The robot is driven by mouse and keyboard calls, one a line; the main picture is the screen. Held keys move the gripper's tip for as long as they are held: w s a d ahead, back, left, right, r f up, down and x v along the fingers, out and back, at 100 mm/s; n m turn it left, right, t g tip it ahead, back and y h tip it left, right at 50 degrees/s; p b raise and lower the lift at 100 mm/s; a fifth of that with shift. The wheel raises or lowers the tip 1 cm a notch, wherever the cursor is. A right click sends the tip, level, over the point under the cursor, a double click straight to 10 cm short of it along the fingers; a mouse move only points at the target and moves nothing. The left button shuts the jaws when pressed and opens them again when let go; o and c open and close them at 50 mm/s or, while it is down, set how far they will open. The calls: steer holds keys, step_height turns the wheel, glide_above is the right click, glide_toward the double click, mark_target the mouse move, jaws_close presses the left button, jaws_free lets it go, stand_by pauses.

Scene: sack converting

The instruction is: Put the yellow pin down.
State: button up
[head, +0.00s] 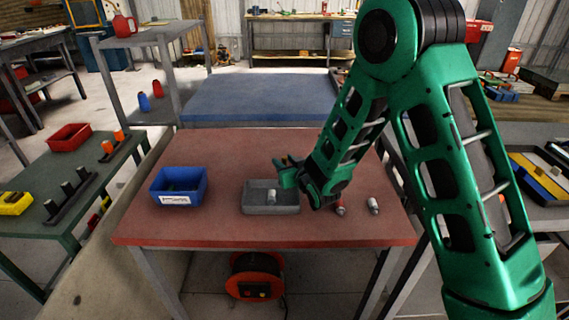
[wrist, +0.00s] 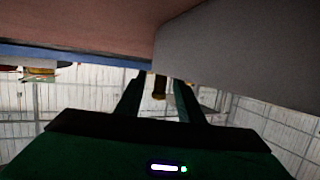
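My gripper (head: 288,172) is low over the red table, at the back right of the grey tray (head: 270,209). In the wrist view its two fingers (wrist: 160,92) point away with a dark, yellowish-brown piece (wrist: 159,88) between them. This may be the yellow pin; whether the fingers touch it is not clear. No yellow pin shows in the head view, where the gripper and arm hide part of the table. A pale grey cylinder (head: 272,196) stands in the tray.
A blue bin (head: 180,187) with a white label stands left of the tray. A red pin (head: 340,208) and a silver pin (head: 374,205) stand to the right. The front of the red table (head: 260,232) is clear. The tray wall (wrist: 240,55) is close in the wrist view.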

steer(key=v, duration=1.2)
